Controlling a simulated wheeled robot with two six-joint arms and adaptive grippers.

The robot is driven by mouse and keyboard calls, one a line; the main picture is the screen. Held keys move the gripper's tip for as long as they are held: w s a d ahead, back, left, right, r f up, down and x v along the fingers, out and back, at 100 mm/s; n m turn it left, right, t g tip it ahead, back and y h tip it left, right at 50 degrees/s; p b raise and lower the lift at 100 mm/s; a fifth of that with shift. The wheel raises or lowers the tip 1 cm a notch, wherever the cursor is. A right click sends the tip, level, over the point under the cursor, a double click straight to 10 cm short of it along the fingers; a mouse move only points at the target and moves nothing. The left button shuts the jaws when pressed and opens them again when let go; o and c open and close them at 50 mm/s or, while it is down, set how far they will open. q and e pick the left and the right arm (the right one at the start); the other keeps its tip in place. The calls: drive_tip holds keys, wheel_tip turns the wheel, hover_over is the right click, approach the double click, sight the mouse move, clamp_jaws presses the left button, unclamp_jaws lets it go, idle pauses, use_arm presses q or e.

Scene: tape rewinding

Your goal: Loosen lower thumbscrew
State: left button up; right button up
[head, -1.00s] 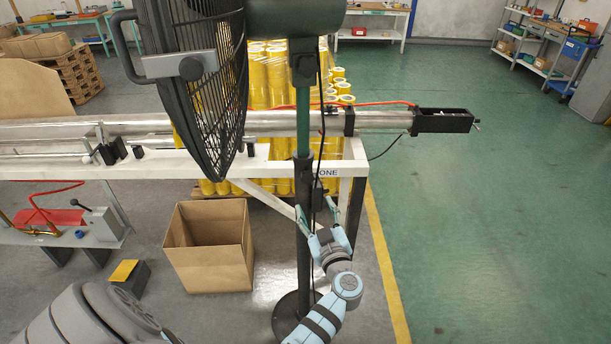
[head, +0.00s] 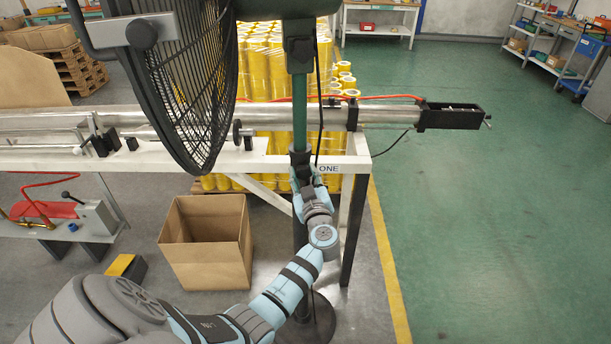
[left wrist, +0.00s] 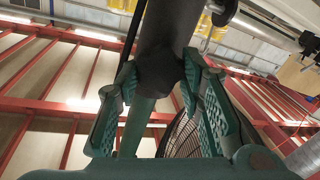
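The fan stand has a green upper pole (head: 300,105) that enters a black collar (head: 300,157) on the black lower pole. My left gripper (head: 306,172) is just below that collar, close against the pole. In the left wrist view, my left gripper (left wrist: 160,85) has its two green-padded fingers apart, one on each side of the dark collar (left wrist: 168,45) and the green pole. Whether a finger touches the collar I cannot tell. I cannot make out the lower thumbscrew at the collar; the gripper may hide it. My right gripper is not in view.
The fan's black cage (head: 190,90) hangs left of the pole. A white bench (head: 215,160) with a long metal tube runs behind the stand. An open cardboard box (head: 205,260) stands on the floor to the left. The green floor (head: 500,220) at right is clear.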

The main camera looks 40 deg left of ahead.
use_arm(q)
drive_tip(key=shift+f, duration=0.1)
drive_tip(key=c, duration=0.4)
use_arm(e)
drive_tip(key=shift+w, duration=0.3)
use_arm(q)
drive_tip(key=shift+n, duration=0.4)
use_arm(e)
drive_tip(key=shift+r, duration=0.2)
use_arm(q)
drive_tip(key=n+p, duration=0.1)
drive_tip(key=n, duration=0.1)
drive_tip(key=shift+s+n+p, duration=0.1)
drive_tip(key=shift+n+p, duration=0.2)
drive_tip(key=n, duration=0.4)
drive_tip(key=shift+f+p, duration=0.15)
drive_tip(key=shift+p, duration=0.25)
drive_tip(key=n, duration=0.5)
drive_tip(key=shift+f+n, duration=0.1)
drive_tip(key=shift+n, duration=0.3)
drive_tip(key=n+b, duration=0.1)
drive_tip(key=n, duration=0.2)
drive_tip(key=shift+n, duration=0.7)
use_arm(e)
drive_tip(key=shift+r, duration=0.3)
use_arm(q)
drive_tip(key=shift+a, duration=0.1)
